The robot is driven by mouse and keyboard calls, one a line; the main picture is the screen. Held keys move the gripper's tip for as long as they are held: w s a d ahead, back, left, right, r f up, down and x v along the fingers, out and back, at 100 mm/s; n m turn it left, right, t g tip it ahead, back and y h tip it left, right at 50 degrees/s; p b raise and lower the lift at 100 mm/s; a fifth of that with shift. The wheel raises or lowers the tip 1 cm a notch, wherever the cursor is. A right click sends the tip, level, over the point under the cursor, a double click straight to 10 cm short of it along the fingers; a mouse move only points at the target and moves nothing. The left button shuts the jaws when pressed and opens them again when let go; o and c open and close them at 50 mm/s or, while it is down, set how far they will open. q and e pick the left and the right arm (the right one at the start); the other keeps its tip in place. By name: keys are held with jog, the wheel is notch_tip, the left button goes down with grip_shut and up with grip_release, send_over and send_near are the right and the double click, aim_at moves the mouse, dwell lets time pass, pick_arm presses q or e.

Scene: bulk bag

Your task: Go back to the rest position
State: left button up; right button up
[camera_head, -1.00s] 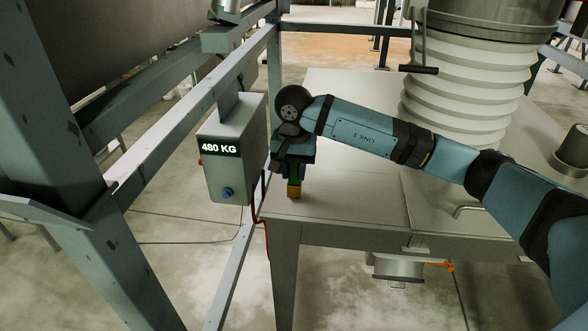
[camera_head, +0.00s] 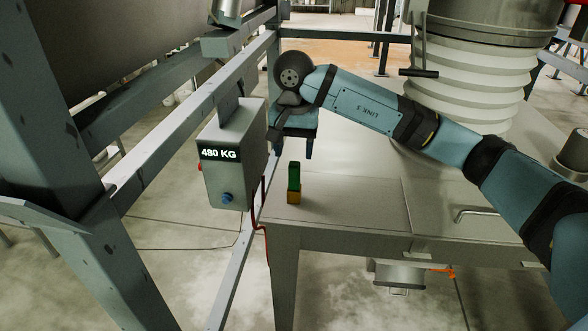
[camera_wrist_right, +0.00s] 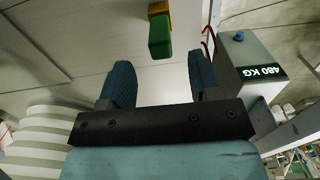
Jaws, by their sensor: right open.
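My right gripper (camera_head: 292,148) is open and empty, raised above the left front corner of the grey metal table. In the right wrist view its two fingers (camera_wrist_right: 160,85) stand apart with nothing between them. A small block with a green top and yellow base (camera_head: 294,184) stands upright on the table below the gripper, apart from it. The block also shows past the fingertips in the right wrist view (camera_wrist_right: 160,36). My left gripper is not in view.
A grey box reading 480 KG (camera_head: 228,165) hangs on the steel frame (camera_head: 165,140), close left of my right gripper. A white ribbed bellows (camera_head: 465,85) stands on the table (camera_head: 350,205) behind my right arm. The table's front area is mostly clear.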

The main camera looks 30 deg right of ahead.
notch_tip(320, 180, up, 7)
jog(key=s+a+f+m+g+y+p, duration=0.1)
jog(key=s+a+f+m+y, duration=0.25)
jog(key=a+y, duration=0.35)
jog(key=s+a+f+m+g+y+p, duration=0.1)
jog(key=s+a+f+m+y, duration=0.1)
jog(key=s+a+m+y, duration=0.45)
jog(key=s+a+f+m+y+p, duration=0.1)
jog(key=a+f+m+y+p, duration=0.15)
jog(key=a+y, duration=0.5)
jog(key=s+d+f+n+t+h+p, duration=0.15)
jog(key=f+n+t+h, duration=0.35)
jog(key=n, duration=0.6)
jog(key=d+f+n+t+h, duration=0.3)
jog(key=f+n+t, duration=0.2)
jog(key=n+t, duration=0.5)
jog(key=s+d+f+n+t+h+p, duration=0.15)
jog(key=f+n+t+h, duration=0.3)
jog(key=n, duration=0.85)
jog(key=s+d+f+m+g+h, duration=0.2)
jog(key=s+f+m+g, duration=0.1)
jog(key=s+f+m, duration=0.2)
jog(key=s+d+f+m+g+h, duration=0.3)
jog(key=s+f+m, duration=0.3)
jog(key=s+f, duration=0.2)
jog(key=shift+s+d+f+p, duration=0.25)
jog(key=shift+d+f+p, duration=0.15)
jog(key=shift+f, duration=0.5)
jog(key=shift+g, duration=0.25)
